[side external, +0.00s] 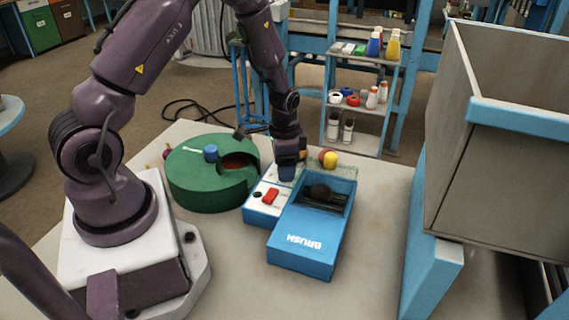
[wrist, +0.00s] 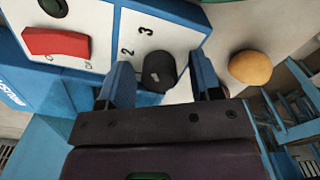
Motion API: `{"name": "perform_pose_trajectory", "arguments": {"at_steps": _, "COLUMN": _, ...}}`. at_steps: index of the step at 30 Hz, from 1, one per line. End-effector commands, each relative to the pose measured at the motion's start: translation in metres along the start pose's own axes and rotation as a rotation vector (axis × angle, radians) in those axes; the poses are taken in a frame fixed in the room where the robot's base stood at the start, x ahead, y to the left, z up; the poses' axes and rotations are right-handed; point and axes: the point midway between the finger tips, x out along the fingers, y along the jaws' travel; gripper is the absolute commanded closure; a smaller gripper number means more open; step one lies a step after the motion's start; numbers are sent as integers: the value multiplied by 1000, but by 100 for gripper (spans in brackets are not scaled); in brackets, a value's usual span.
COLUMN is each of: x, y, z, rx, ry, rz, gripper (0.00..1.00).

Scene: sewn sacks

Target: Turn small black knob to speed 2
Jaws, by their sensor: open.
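The small black knob (wrist: 159,70) sits on a white panel (wrist: 180,34) printed with 2 and 3. A small pale mark shows on the knob, on the side nearest my gripper; I cannot tell which number it points at. My gripper (wrist: 160,66) is open in the wrist view, one blue finger on each side of the knob, with gaps visible. In the side view my gripper (side external: 287,166) reaches down at the back of the white panel (side external: 262,210) and hides the knob. A red switch (wrist: 56,43) is on the same panel.
The blue BRUSH box (side external: 304,243) adjoins the panel. A green round housing (side external: 205,190) with a blue cap (side external: 210,153) stands left. A yellow ball (wrist: 250,67) is close beside the right finger. A tall grey bin (side external: 500,150) stands right. The front table is clear.

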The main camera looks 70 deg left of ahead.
Motion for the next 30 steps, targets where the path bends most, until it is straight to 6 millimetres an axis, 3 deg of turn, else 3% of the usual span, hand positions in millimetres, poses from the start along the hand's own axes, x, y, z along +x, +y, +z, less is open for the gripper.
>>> {"name": "perform_pose_trajectory", "arguments": {"at_steps": 2, "x": 0, "y": 0, "z": 0, "rx": 0, "ry": 0, "rz": 0, "gripper": 41}}
{"name": "perform_pose_trajectory", "arguments": {"at_steps": 9, "x": 0, "y": 0, "z": 0, "rx": 0, "ry": 0, "rz": 0, "gripper": 90}}
{"name": "perform_pose_trajectory", "arguments": {"at_steps": 20, "x": -1, "y": 0, "z": 0, "rx": -51, "ry": 0, "rz": -1, "gripper": 90}}
{"name": "perform_pose_trajectory", "arguments": {"at_steps": 30, "x": -1, "y": 0, "z": 0, "rx": -291, "ry": 0, "rz": 0, "gripper": 90}}
